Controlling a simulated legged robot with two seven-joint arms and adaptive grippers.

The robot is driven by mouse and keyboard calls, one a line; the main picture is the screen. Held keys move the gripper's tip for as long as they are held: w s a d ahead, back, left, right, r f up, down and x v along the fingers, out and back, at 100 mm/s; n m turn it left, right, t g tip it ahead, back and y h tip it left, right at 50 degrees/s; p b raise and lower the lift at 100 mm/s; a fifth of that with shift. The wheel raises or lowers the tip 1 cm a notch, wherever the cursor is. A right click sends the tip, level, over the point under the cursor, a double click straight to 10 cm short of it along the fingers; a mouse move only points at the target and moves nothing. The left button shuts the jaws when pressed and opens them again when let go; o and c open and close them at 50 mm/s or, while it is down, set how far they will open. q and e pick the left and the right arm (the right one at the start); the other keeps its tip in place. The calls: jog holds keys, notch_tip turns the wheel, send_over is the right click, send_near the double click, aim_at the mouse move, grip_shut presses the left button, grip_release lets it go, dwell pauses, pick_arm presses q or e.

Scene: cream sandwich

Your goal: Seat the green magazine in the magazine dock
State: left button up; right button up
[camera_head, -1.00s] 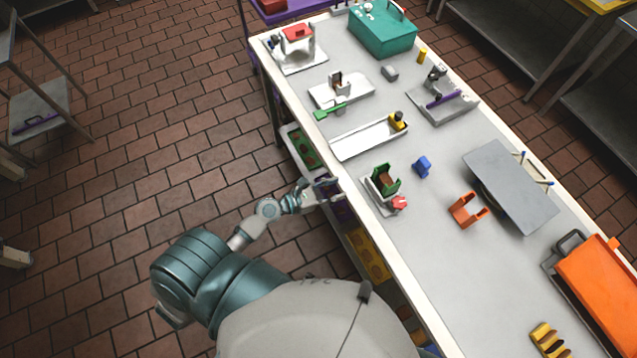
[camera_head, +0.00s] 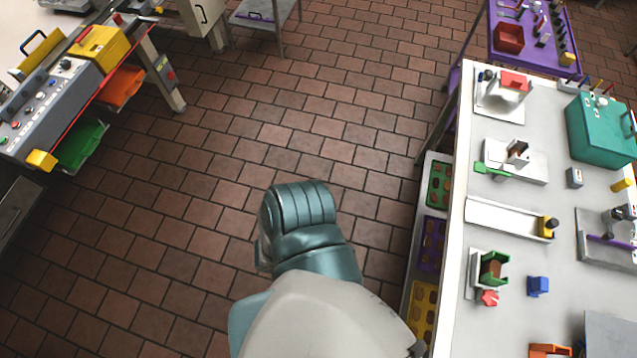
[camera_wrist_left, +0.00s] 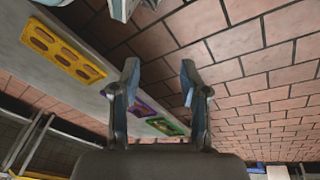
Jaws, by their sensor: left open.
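A green holder with a brown block in it, which looks like the green magazine (camera_head: 494,268), stands on a small white base (camera_head: 474,285) with a red knob (camera_head: 488,297) near the bench's left edge. I cannot tell whether this base is the magazine dock or how deep the holder sits. My left gripper (camera_wrist_left: 160,70) is open and empty in the left wrist view, over the floor beside shelf trays. It does not show in the head view, where only my upper arm is seen. My right gripper is not in view.
The bench also holds a white channel (camera_head: 500,217), a white fixture with a green lever (camera_head: 515,165), a blue block (camera_head: 537,286) and a teal box (camera_head: 598,130). Yellow (camera_wrist_left: 60,50), purple and green trays lie below. A machine (camera_head: 60,95) stands left; tiled floor between is clear.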

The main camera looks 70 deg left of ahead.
pick_arm(q)
jog(key=s+f+m+g, duration=0.2)
jog(key=s+m, duration=0.4)
jog(key=s, duration=0.3)
jog(key=shift+s+d+f+m+y, duration=0.3)
jog(key=shift+f, duration=0.25)
jog(key=shift+o, duration=0.3)
dwell(1.1)
